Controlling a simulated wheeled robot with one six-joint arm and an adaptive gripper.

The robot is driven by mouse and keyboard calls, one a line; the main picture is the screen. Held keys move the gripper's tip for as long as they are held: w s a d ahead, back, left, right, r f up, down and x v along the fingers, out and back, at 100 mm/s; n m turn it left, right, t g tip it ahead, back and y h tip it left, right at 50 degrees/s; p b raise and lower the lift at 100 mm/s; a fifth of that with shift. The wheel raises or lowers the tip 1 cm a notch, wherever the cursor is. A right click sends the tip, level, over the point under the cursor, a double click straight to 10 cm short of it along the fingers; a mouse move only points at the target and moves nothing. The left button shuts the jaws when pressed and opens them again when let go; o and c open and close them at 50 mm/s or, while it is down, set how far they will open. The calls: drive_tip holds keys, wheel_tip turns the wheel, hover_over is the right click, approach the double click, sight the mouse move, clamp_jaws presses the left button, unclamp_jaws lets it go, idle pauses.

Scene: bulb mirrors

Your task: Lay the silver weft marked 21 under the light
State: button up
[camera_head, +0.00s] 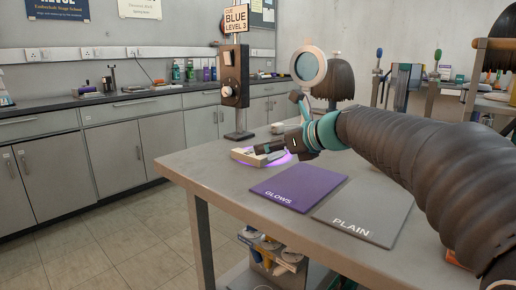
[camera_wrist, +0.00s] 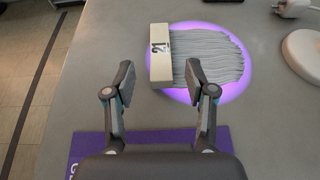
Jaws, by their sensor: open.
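The silver weft marked 21 (camera_wrist: 207,58) lies flat on the table inside a round patch of violet light (camera_wrist: 245,82). Its pale block with the number 21 (camera_wrist: 160,68) is at the left in the wrist view, with grey strands spreading right. In the head view the weft (camera_head: 248,157) is partly hidden by my gripper (camera_head: 262,150). My gripper also shows in the wrist view (camera_wrist: 160,82), with its two fingers apart and nothing between them. The fingertips are close to the near side of the block; I cannot tell whether they touch it.
A purple mat reading GLOWS (camera_head: 290,187) and a grey mat reading PLAIN (camera_head: 362,212) lie bare on the table. A ring lamp (camera_head: 309,66), a dark wig on a stand (camera_head: 335,80) and a sign post reading BLUE LEVEL 3 (camera_head: 236,75) stand behind.

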drive_tip(key=shift+v, duration=1.95)
